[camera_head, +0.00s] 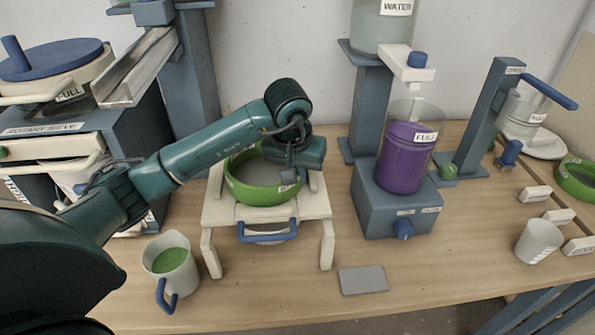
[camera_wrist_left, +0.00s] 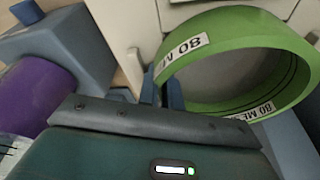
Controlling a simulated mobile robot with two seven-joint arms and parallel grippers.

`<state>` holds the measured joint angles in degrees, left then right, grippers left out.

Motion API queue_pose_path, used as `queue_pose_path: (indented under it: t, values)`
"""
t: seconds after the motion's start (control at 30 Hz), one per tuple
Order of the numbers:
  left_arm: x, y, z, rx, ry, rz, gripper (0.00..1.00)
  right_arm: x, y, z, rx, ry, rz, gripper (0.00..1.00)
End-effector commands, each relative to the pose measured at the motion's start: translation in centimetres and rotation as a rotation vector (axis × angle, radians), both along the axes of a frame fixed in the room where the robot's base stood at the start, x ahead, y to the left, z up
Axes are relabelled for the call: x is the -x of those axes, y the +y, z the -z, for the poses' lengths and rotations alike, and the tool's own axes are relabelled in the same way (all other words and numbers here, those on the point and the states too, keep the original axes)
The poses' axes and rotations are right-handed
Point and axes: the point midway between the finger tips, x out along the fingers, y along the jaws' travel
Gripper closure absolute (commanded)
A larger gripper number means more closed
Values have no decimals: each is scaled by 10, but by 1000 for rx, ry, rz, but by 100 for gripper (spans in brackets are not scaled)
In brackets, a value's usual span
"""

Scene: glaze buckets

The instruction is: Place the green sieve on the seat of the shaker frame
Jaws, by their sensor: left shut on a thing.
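The green sieve (camera_head: 255,196) is a round green ring with a grey mesh, over the top of the white shaker frame (camera_head: 222,216), which has legs and a blue front handle. I cannot tell whether the sieve rests on the seat or hangs just above it. My left gripper (camera_head: 290,178) is shut on the sieve's right-hand rim, and the arm hides part of the far rim. In the left wrist view the sieve (camera_wrist_left: 240,30) looks tilted, with labels reading 80 and mesh. My right gripper is not in view.
A cup of green glaze (camera_head: 171,262) stands left of the frame. A blue stand with a purple container (camera_head: 404,160) is close on the right. A grey plate (camera_head: 363,280) lies in front. Another green ring (camera_head: 577,180) and a white cup (camera_head: 538,242) are at the far right.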

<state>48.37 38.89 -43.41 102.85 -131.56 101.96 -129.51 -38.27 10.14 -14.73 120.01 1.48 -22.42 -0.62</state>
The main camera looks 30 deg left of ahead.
Motion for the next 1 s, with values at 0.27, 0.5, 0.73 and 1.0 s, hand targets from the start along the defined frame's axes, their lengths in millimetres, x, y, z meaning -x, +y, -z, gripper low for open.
queue_pose_path:
  t: [0.27,0.5,0.73,1.0]
  values:
    - [0,0,4,0,-1,0,90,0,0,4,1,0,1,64]
    - [0,0,4,1,-1,0,71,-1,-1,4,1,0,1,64]
    - [0,-2,4,5,-2,4,68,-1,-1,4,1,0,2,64]
    - [0,-3,5,7,-2,7,68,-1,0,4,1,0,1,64]
